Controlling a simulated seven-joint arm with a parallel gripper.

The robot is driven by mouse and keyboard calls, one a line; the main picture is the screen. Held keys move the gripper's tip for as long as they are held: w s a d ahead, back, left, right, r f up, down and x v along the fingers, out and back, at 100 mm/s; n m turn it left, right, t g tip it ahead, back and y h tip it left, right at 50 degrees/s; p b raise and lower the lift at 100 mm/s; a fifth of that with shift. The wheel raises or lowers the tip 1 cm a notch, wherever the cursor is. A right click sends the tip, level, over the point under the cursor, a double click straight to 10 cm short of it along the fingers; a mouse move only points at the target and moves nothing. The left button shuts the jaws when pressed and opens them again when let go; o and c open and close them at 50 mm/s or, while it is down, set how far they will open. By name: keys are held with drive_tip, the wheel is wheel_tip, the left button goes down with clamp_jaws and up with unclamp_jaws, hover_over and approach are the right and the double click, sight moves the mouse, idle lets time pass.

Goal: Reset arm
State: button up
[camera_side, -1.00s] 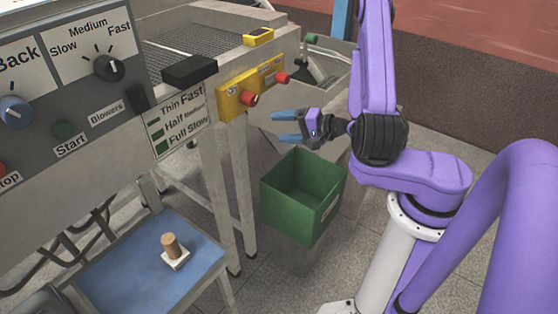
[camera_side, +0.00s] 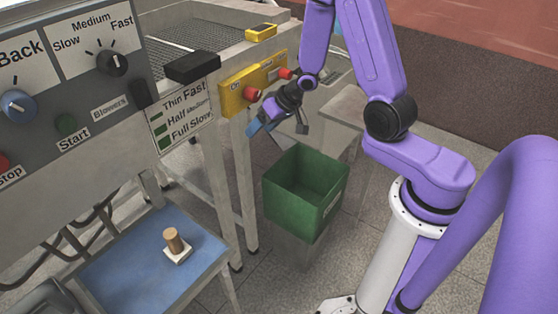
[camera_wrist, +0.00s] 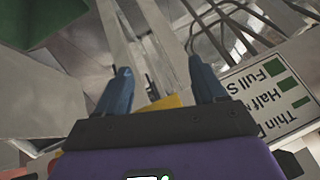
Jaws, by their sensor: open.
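My gripper (camera_side: 257,128) is in front of the machine's side, below the yellow button panel (camera_side: 238,92) and above the green bin (camera_side: 292,208). Its blue fingers point down and to the left in the side view. In the wrist view my gripper (camera_wrist: 160,88) shows two blue fingers spread wide apart with nothing between them. It is open and empty. My arm is bent, with its upper part reaching out of the top of the side view.
A blue table (camera_side: 125,275) at the lower left holds a wooden peg (camera_side: 174,241) on a white base. A grey control panel (camera_side: 75,75) with knobs is at the left. The speed label (camera_side: 184,114) is near my fingers and shows in the wrist view. Table legs stand close by.

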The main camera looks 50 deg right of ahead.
drive_tip(key=s+a+r+n+g+h, duration=0.2)
drive_tip(key=s+a+r+n+g, duration=0.1)
drive_tip(key=s+a+r+n, duration=0.65)
drive_tip(key=s+d+r+n+g, duration=0.1)
drive_tip(key=s+n, duration=0.1)
drive_tip(key=s, duration=0.7)
drive_tip(key=s+r+n+g, duration=0.2)
drive_tip(key=s+n, duration=0.1)
drive_tip(key=s, duration=0.7)
drive_tip(key=shift+s+d, duration=0.25)
drive_tip(key=shift+d, duration=0.15)
drive_tip(key=shift+r, duration=0.1)
idle(0.4)
